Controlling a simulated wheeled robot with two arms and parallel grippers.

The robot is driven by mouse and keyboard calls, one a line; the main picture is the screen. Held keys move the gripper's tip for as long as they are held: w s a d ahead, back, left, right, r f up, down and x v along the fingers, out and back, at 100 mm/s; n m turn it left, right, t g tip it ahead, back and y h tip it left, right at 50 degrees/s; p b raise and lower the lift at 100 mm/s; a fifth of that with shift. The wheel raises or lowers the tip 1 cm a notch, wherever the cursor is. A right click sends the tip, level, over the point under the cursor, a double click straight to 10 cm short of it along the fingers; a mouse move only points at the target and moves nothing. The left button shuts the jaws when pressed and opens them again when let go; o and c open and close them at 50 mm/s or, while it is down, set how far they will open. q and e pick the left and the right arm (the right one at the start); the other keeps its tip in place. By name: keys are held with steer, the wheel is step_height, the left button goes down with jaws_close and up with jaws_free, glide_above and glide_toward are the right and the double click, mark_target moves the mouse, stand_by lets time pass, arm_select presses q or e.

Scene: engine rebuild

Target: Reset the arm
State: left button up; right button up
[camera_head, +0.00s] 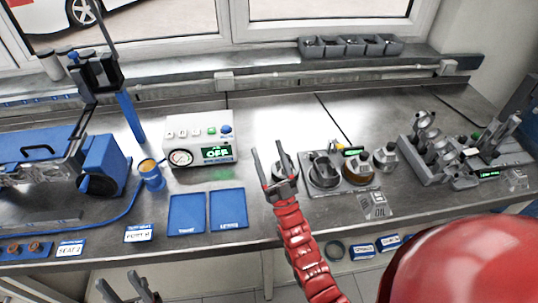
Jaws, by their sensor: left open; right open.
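My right gripper (270,150) is on its red arm over the front middle of the workbench (268,222). Its two grey fingers are spread, with nothing between them. It is just left of a grey fixture plate (345,187) that holds round metal parts, and one finger overlaps a round part at the plate's left in the picture. My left gripper (119,281) shows at the bottom left, below the bench's front edge, with its fingers apart and empty. The rest of the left arm is out of view.
A control box (199,132) reading OFF stands behind two blue mats (188,214). A blue cup (152,178) and a blue machine (105,160) are left. A metal parts rack (430,163) is right; grey bins (350,46) line the sill. Bare bench lies behind the fixture plate.

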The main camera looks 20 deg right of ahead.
steer(key=shift+s+a, duration=0.1)
steer(key=shift+s, duration=0.2)
